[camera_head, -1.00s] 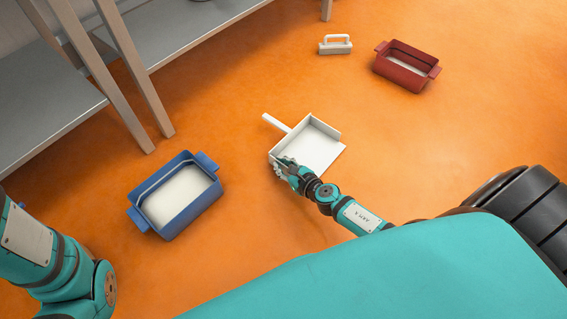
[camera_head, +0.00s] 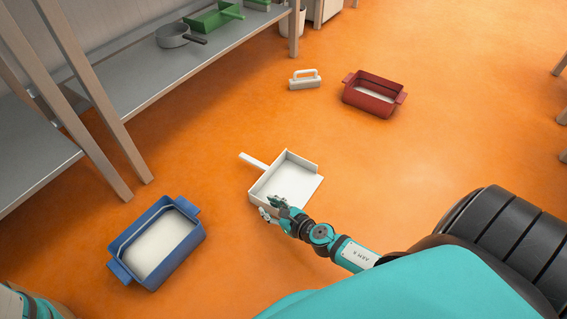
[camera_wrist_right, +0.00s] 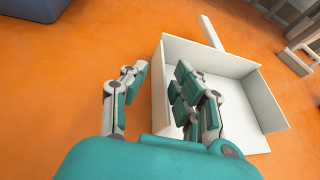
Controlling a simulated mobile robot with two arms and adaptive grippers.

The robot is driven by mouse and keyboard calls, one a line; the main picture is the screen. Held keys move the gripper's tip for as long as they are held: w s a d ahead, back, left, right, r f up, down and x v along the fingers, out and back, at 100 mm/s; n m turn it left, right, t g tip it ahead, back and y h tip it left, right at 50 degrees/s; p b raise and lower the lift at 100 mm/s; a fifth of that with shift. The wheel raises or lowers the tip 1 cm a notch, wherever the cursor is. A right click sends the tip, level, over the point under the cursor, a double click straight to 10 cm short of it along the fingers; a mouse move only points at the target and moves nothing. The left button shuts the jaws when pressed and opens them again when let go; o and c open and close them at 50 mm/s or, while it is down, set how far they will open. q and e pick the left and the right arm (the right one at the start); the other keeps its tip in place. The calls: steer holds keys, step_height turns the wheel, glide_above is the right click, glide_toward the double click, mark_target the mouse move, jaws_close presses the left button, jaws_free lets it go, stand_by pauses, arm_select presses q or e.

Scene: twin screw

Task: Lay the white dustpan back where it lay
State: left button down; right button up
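The white dustpan (camera_head: 297,185) appears to lie flat on the orange floor, its handle pointing up and left in the head view. It also shows in the right wrist view (camera_wrist_right: 235,90), with its handle at the top. My right gripper (camera_head: 270,208) is at the pan's near left corner. In the wrist view my right gripper (camera_wrist_right: 158,85) is open astride a side wall, one finger outside the pan and the others inside. Gaps show between the fingers and the wall. My left gripper is out of view.
A blue bin (camera_head: 118,270) with pale contents stands left of the dustpan. A red bin (camera_head: 347,98) and a white handled block (camera_head: 305,84) are farther back. A grey shelf (camera_head: 130,88) with pans lines the upper left. Floor right of the dustpan is clear.

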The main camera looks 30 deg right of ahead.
steer(key=v, duration=0.8)
steer(key=shift+w+a+r, duration=0.1)
